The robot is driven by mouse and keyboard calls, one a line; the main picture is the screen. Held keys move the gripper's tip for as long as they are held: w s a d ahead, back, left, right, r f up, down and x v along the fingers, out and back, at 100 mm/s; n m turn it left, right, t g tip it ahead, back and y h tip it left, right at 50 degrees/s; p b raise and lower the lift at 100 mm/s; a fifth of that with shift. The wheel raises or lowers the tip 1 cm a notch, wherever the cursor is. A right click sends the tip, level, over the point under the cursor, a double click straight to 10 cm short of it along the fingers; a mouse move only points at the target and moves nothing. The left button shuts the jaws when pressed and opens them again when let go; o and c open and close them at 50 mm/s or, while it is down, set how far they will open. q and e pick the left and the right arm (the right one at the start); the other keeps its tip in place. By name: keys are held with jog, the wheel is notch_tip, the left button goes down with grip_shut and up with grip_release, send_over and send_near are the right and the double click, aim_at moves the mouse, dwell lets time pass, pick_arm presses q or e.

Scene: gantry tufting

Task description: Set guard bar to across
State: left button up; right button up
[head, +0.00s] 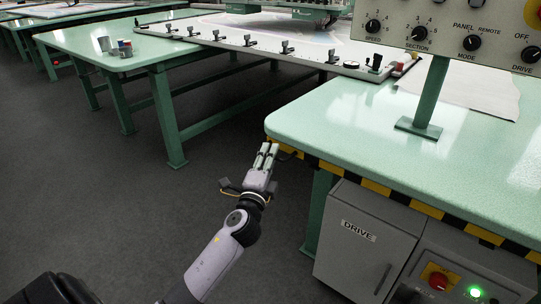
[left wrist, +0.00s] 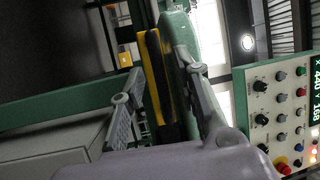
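A black-and-yellow striped bar (head: 382,190), which I take to be the guard bar, runs along the front edge of the pale green table. In the left wrist view the striped bar (left wrist: 158,85) appears between my two fingers. My left gripper (head: 267,150) is at the table's left front corner, close to the bar's left end. Its fingers are apart in the left wrist view (left wrist: 168,90); I see no clear contact with the bar. My right gripper is not in view.
The pale green table (head: 340,120) carries a control panel (head: 465,30) on a post. A grey DRIVE cabinet (head: 358,245) stands beneath, beside a red button (head: 437,281). Another green table (head: 130,38) stands behind. The dark floor (head: 90,190) at left is clear.

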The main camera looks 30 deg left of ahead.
pick_arm(q)
jog(key=shift+w+a+r, duration=0.1)
jog(key=shift+w+a, duration=0.05)
jog(key=shift+w, duration=0.25)
grip_shut()
dwell(0.7)
